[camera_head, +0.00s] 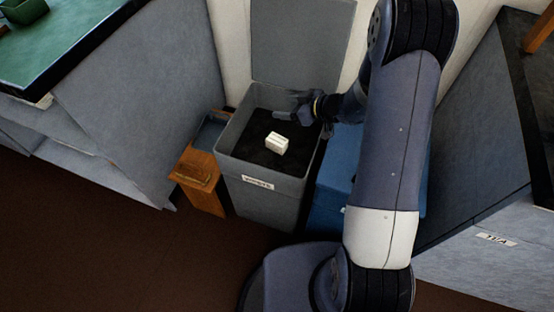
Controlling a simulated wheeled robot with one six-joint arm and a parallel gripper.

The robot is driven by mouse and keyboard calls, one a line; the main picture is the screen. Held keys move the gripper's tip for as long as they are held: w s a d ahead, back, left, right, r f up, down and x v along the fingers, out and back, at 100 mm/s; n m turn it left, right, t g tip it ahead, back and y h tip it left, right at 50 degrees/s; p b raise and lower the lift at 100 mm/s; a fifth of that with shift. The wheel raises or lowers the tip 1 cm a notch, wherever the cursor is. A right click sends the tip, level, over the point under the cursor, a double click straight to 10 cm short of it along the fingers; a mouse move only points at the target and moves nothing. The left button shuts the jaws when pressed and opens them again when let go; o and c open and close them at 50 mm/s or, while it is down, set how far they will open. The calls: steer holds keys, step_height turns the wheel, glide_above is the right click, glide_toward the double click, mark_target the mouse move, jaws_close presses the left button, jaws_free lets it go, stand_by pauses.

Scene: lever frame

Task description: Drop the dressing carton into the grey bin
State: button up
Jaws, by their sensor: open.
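The dressing carton (277,143) is a small white box. It shows inside the grey bin (262,184), against the dark interior, and looks slightly tilted; I cannot tell whether it is resting or falling. The bin has a label on its front and its lid (302,42) stands raised at the back. My gripper (285,113) is open above the bin's back right part, apart from the carton. My arm hides part of the scene to the right of the bin.
A blue bin (330,180) stands right of the grey one, partly behind my arm. A small wooden stand (203,176) is close on the left. Grey cabinets flank both sides, one with a green top (70,45). Brown floor lies clear in front.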

steer(key=v, duration=1)
steer(key=shift+d, duration=0.15)
steer(key=shift+s+r, duration=0.1)
steer(key=x, duration=1.1)
steer(key=shift+s+d+r+b, duration=0.1)
steer(key=shift+r+b, duration=0.2)
steer(key=shift+r, duration=2.25)
steer(key=shift+f, duration=0.1)
